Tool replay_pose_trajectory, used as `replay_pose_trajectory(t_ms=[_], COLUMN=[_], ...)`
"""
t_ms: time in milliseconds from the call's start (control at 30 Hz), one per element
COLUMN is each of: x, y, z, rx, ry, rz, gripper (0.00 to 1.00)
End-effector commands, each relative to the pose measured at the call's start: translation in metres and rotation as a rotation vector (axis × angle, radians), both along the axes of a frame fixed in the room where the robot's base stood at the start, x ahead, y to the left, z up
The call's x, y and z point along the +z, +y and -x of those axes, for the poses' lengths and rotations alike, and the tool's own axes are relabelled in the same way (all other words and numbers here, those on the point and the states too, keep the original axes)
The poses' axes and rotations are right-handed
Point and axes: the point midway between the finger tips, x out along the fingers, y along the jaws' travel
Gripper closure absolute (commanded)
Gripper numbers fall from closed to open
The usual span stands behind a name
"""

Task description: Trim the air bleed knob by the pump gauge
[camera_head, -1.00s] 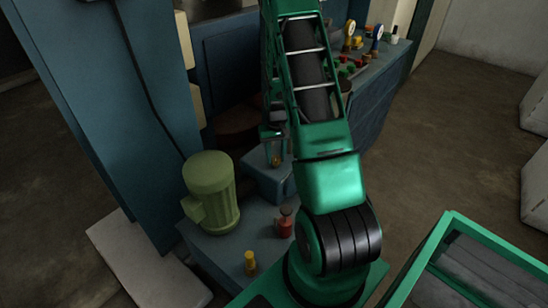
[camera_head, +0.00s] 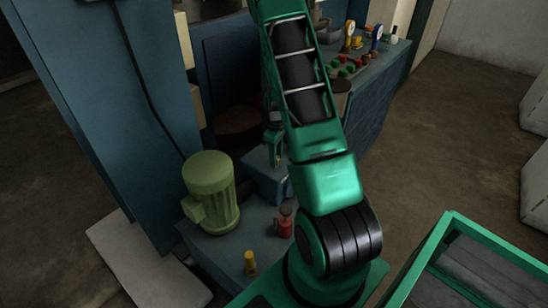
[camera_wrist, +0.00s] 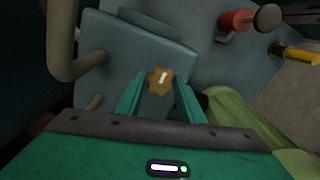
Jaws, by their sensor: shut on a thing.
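The air bleed knob (camera_wrist: 160,80) is a small brass, lobed knob with a pale mark on its face. It shows in the wrist view on a blue-grey block (camera_wrist: 135,50). My gripper (camera_wrist: 159,84) has its two green fingers on either side of the knob, shut on it. In the head view my gripper (camera_head: 277,158) is small and partly hidden by my arm, over the blue block (camera_head: 268,182). I cannot make out the pump gauge for certain.
A green motor (camera_head: 210,190) stands left of the block. A red valve (camera_head: 285,222) and a yellow-topped fitting (camera_head: 250,263) stand in front. Gauges (camera_head: 376,36) and coloured buttons (camera_head: 345,68) sit on the far bench. A pipe (camera_wrist: 62,45) rises close at left in the wrist view.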

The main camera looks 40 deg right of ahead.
Motion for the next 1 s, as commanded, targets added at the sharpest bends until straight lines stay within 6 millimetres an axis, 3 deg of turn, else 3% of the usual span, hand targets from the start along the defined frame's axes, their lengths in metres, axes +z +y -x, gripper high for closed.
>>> replay_pose_trajectory(t_ms=[333,867,900,967,1000], x=[0.0026,0.0027,0.0027,0.0026,0.0024], y=[-0.0015,-0.0005,-0.0005,-0.0004,-0.0003], z=[-0.0067,-0.0073,-0.0074,-0.0069,-0.0062], rx=[0.148,0.176,0.176,0.176,0.175], ry=[-0.014,-0.015,-0.016,-0.015,-0.013], rz=[0.006,0.005,0.005,0.005,0.004], gripper=[0.88,0.88,0.63,0.49,0.47])
